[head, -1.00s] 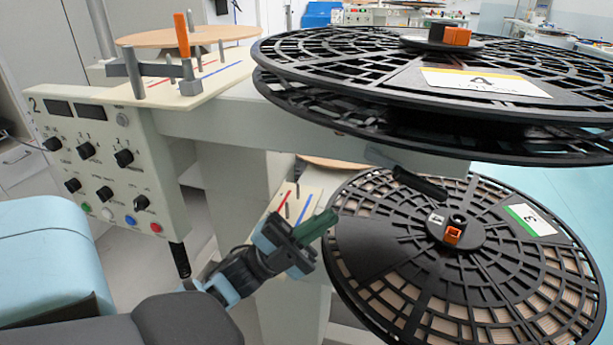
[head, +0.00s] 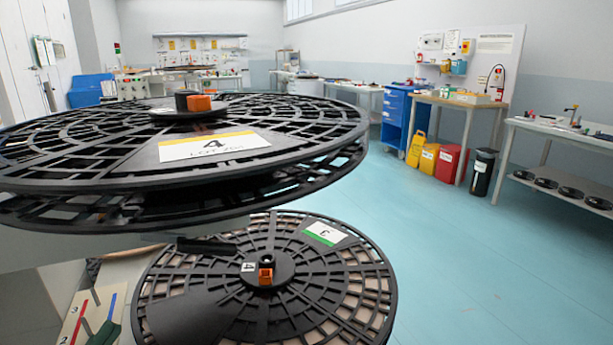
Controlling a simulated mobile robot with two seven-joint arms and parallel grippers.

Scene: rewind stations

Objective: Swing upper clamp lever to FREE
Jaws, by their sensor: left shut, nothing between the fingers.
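The upper clamp lever is out of view now, beyond the left edge. A dark green handle (head: 105,334) shows at the bottom left, on the lower cream plate (head: 72,322) with its red and blue lines. My left gripper (head: 94,342) is at the bottom edge by this handle, nearly all cut off by the frame. It is shut with nothing in it. My right gripper is not in view.
The large black upper reel (head: 300,128), labelled 4, fills the left and hides the deck behind it. A lower black reel (head: 340,285) with a green-edged label sits below. Open blue floor (head: 480,270) lies to the right, with benches (head: 560,135) along the wall.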

